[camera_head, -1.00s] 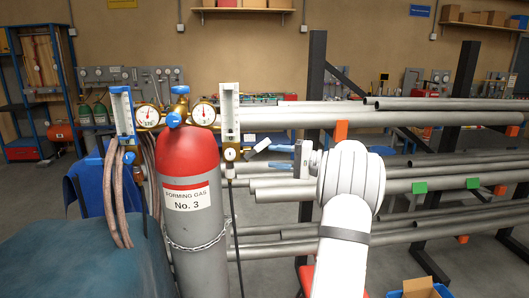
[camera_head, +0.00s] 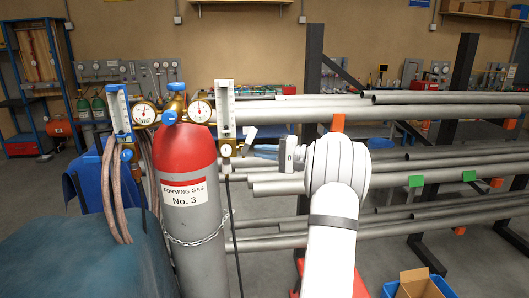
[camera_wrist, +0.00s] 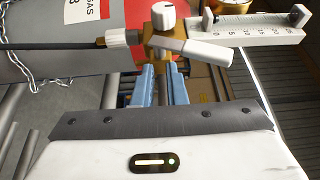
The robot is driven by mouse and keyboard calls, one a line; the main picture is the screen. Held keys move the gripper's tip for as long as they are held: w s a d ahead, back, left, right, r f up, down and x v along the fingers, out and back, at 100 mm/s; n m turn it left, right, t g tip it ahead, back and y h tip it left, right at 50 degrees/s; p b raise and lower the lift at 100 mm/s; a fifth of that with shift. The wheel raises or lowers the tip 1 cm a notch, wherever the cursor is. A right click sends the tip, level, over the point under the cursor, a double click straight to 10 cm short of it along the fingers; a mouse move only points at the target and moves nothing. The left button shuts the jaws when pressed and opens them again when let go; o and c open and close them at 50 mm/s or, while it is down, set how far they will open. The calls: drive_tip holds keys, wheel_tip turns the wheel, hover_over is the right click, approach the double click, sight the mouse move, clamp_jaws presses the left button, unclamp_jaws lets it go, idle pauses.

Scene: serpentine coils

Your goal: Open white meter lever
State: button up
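The white meter (camera_head: 226,108) stands upright on the right of the gas cylinder's regulator. In the wrist view its scaled tube (camera_wrist: 262,30) lies at the upper right. Its white lever (camera_wrist: 208,52) slants off the brass valve body (camera_wrist: 158,46), beside a white round knob (camera_wrist: 163,15). My gripper (camera_wrist: 164,72) points at the valve from the right in the head view, its blue fingers (camera_head: 264,152) just right of the meter's base. The tips are close to the brass body and lever; contact cannot be told.
The red-topped grey cylinder (camera_head: 190,212) stands left of the meter with a chain around it. A blue meter (camera_head: 121,112) with brown hoses (camera_head: 113,190) is further left. A dark hose (camera_wrist: 50,47) leaves the valve. Racked metal pipes (camera_head: 400,113) lie behind my arm.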

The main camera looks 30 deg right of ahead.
clamp_jaws()
idle(0.8)
drive_tip(key=shift+c, duration=1)
unclamp_jaws()
drive_tip(key=o, duration=0.9)
drive_tip(key=b+v, duration=0.3)
drive_tip(key=v, duration=0.4)
drive_tip(key=shift+s+d, duration=0.25)
drive_tip(key=shift+s, duration=0.05)
drive_tip(key=shift+c, duration=0.3)
